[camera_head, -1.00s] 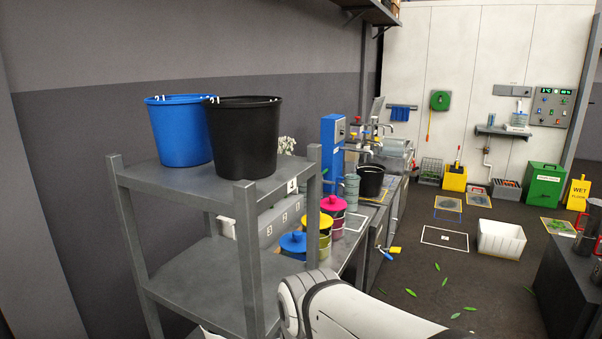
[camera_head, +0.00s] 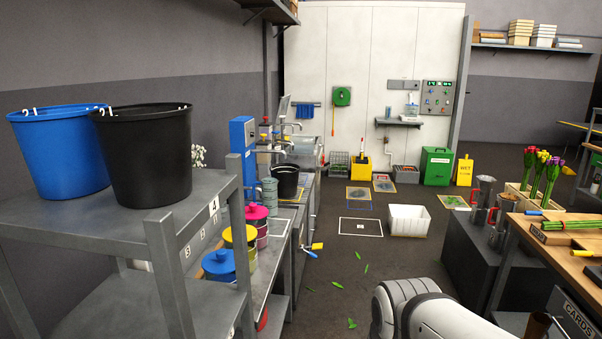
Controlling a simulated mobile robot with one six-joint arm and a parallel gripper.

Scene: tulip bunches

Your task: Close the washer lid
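My white arm link shows at the bottom right. My gripper is out of view.
A workbench (camera_head: 560,260) with tulips is on the right. The floor between has a white crate (camera_head: 409,220) and scattered leaves.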

